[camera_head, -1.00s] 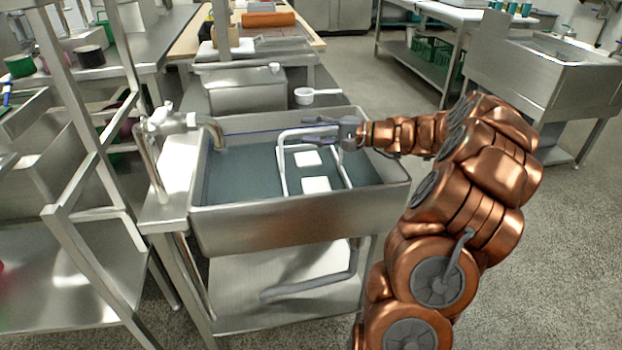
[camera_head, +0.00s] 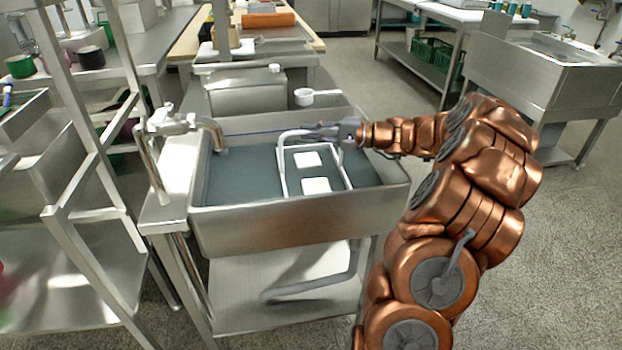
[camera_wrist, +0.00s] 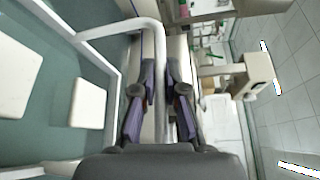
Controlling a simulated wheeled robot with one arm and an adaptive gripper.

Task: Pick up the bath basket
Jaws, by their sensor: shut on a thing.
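The bath basket (camera_head: 286,168) is a white tube frame in the water of the steel sink (camera_head: 240,222). Two white square pieces show within its outline. My gripper (camera_head: 318,131) is at the far upper bar of the basket, reaching in from the right. In the wrist view, the two dark fingers of my gripper (camera_wrist: 160,88) lie on either side of the white bar of the basket (camera_wrist: 118,29), shut on it. The part of the bar between the fingers is partly hidden.
A tap (camera_head: 205,124) stands at the sink's left edge. A white ladle-like scoop (camera_head: 305,96) lies behind the sink. A steel rack (camera_head: 75,190) stands close on the left. Floor at the right is clear (camera_head: 565,260).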

